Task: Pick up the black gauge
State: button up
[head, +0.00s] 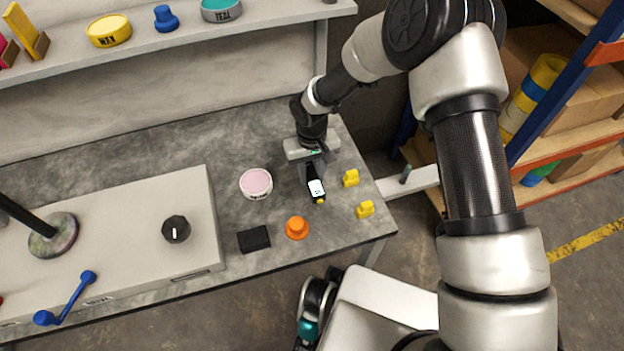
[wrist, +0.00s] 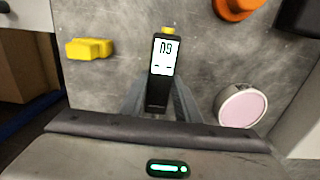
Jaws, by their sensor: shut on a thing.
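The black gauge (head: 315,186) is a slim black block with a white display and a yellow tip. In the head view it is at the right end of the grey bench, below my gripper (head: 309,168). In the wrist view the gauge (wrist: 163,72) points away from me, its display reading upside down or partly unclear. My gripper's fingers (wrist: 160,108) are on both sides of its near end and shut on it. Whether the gauge touches the bench or is lifted cannot be told.
Two yellow pieces (head: 351,178) (head: 365,209) stand right of the gauge. An orange knob-shaped piece (head: 297,228), a black block (head: 254,239) and a round tub with a pink top (head: 256,184) are to its left and front. The bench (head: 338,225) ends close by on the right.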

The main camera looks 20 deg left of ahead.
aim_at(312, 177)
notch_tip(312, 177, up, 10)
jog(key=p, duration=0.2)
jog(key=shift+p, duration=0.35)
dwell(0.8)
